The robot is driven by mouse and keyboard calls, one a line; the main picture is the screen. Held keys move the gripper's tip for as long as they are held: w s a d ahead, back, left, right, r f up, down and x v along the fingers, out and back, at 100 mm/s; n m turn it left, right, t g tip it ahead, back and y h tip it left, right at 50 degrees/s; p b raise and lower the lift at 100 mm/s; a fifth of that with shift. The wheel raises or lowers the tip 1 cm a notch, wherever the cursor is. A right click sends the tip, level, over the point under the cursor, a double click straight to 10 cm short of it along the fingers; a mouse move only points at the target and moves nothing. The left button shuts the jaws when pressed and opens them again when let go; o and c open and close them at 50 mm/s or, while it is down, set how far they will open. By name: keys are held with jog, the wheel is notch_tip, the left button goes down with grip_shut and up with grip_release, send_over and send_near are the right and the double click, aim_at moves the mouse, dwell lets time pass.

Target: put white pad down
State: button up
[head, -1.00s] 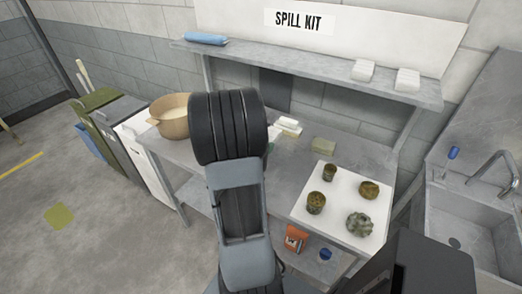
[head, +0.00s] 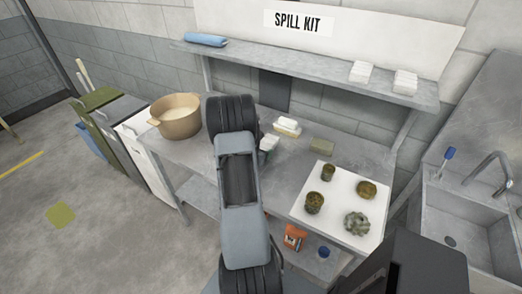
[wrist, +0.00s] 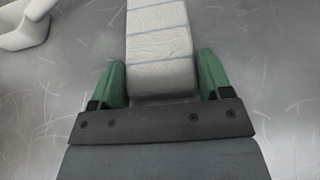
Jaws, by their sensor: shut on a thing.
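A white pad with thin grey-blue lines (wrist: 160,45) is between the green fingers of my gripper (wrist: 162,78) in the wrist view. My gripper is shut on it, over a scratched grey metal surface. Whether the pad touches that surface cannot be told. In the head view my arm hides most of the gripper; a bit of green finger and white shows just right of the arm over the workbench (head: 190,158). A small stack of white pads with a yellowish layer (head: 287,126) lies on the bench just beyond.
A tan pot (head: 176,117) stands on the bench to the left. A white mat (head: 337,204) holds several dirty parts at the right. More white pads (head: 405,81) sit on the shelf (head: 300,69) above.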

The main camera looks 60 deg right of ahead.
jog(key=shift+f, duration=0.2)
jog(key=o, duration=0.9)
